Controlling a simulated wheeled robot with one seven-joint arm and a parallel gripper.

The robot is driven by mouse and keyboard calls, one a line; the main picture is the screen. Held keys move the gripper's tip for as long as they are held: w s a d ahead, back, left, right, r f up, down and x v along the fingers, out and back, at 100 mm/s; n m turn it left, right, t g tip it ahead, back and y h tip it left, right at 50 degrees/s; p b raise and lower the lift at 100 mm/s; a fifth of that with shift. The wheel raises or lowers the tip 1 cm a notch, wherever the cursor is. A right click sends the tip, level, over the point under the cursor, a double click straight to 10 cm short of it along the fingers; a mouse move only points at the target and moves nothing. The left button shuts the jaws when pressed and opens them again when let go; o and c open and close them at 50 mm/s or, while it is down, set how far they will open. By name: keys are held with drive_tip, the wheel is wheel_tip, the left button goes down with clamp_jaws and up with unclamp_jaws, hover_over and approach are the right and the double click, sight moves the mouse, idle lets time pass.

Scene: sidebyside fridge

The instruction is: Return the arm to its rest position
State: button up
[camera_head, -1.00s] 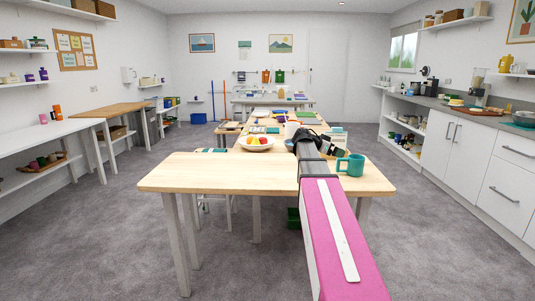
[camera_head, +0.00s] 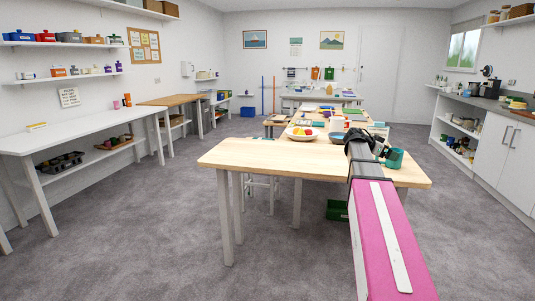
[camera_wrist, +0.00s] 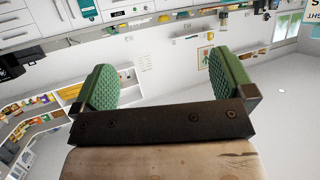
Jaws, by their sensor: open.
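My arm, with its long pink link, reaches forward over the right part of the wooden table in the head view. My gripper (camera_head: 378,149) is at its dark far end, above the table and small in that view. In the wrist view my gripper (camera_wrist: 168,88) shows two green padded fingers spread wide, with nothing between them.
The wooden table (camera_head: 270,157) stands ahead, with a bowl of fruit (camera_head: 300,134) on its far part. White shelving and a long bench (camera_head: 80,131) line the left wall. White cabinets (camera_head: 497,140) stand at the right. Grey floor (camera_head: 150,230) is open at the left front.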

drive_tip(key=s+a+f+n+y, duration=0.35)
drive_tip(key=a+f, duration=0.35)
drive_tip(key=f, duration=0.4)
drive_tip(key=s+a+f+n+y, duration=0.3)
drive_tip(key=s+a+f+n, duration=0.3)
drive_tip(key=f, duration=0.5)
drive_tip(key=s+a+f+n+g+y, duration=0.2)
drive_tip(key=s+a+f+n+y, duration=0.4)
drive_tip(key=s+a+f, duration=0.7)
drive_tip(key=a+f, duration=0.1)
drive_tip(key=a, duration=0.3)
drive_tip(key=shift+s+a+f, duration=0.15)
drive_tip(key=shift+f, duration=0.15)
drive_tip(key=shift+y, duration=0.25)
